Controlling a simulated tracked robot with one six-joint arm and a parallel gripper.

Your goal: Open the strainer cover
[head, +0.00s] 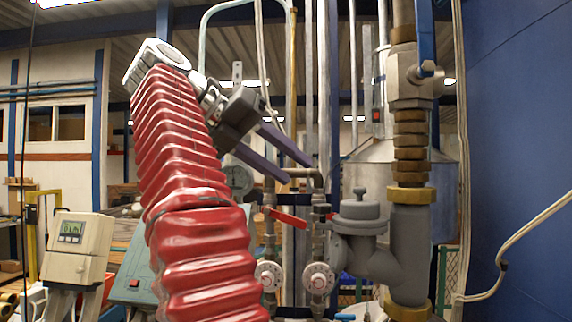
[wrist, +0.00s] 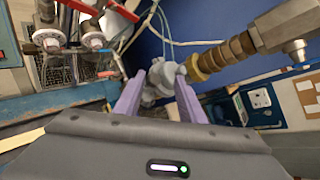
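The strainer is a grey pipe body (head: 408,250) on the right of the head view, with a round grey cover (head: 360,208) topped by a small knob on its left branch. My gripper (head: 298,173) is open, with two purple fingers spread apart and nothing between them. It is above and to the left of the cover, apart from it, pointing down to the right. In the wrist view, the grey strainer (wrist: 161,76) appears beyond and between the fingertips; the cover is too small to make out clearly there.
Brass fittings and a valve (head: 410,80) rise above the strainer. A blue wall (head: 520,150) is at the right. A meter box (head: 75,245) stands at far left.

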